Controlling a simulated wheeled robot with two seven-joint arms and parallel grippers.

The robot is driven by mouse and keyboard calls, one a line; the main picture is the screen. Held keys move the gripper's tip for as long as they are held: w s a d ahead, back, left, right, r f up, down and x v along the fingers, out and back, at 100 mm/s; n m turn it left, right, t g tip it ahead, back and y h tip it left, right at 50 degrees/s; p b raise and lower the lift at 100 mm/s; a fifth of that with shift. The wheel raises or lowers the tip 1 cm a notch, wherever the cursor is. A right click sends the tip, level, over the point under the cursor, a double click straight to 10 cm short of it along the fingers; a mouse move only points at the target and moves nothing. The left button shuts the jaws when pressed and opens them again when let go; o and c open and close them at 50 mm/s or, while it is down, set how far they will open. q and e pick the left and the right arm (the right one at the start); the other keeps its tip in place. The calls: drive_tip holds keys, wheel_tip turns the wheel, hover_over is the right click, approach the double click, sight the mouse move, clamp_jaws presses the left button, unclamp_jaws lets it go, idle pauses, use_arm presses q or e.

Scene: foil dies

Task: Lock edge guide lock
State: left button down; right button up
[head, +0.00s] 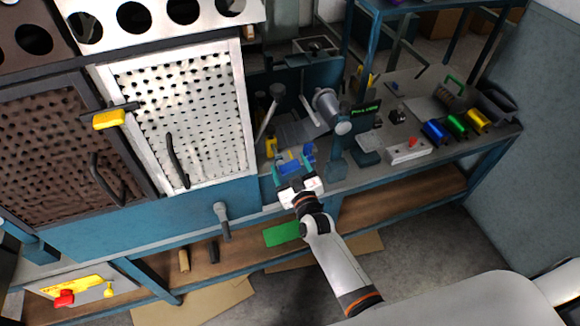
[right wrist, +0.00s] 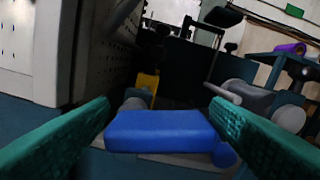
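A blue block-shaped handle, which may be the edge guide lock, shows at the front edge of the bench machine in the head view (head: 290,165) and large in the middle of the right wrist view (right wrist: 160,130). My right gripper (head: 293,171) is open, with its green fingers spread to either side of the blue handle. In the right wrist view the fingers show gaps to the handle, and I see no contact. A small yellow part (head: 271,146) stands just behind and left of the handle; it also shows in the right wrist view (right wrist: 148,83). My left gripper is out of view.
A white perforated door (head: 205,120) stands close on the left, with a dark handle (head: 177,160). A grey machine cylinder (head: 325,105) stands behind right. Blue, green and gold foil rolls (head: 457,125) and a control box (head: 408,150) with a red button sit on the right bench.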

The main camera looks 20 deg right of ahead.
drive_tip(key=c, duration=0.8)
drive_tip(key=shift+f+m+b, duration=0.25)
drive_tip(key=shift+m+b, duration=0.05)
drive_tip(key=shift+m, duration=0.7)
drive_tip(key=shift+d+m, duration=0.1)
drive_tip(key=shift+m, duration=0.5)
drive_tip(key=o, duration=0.9)
drive_tip(key=shift+o, duration=0.2)
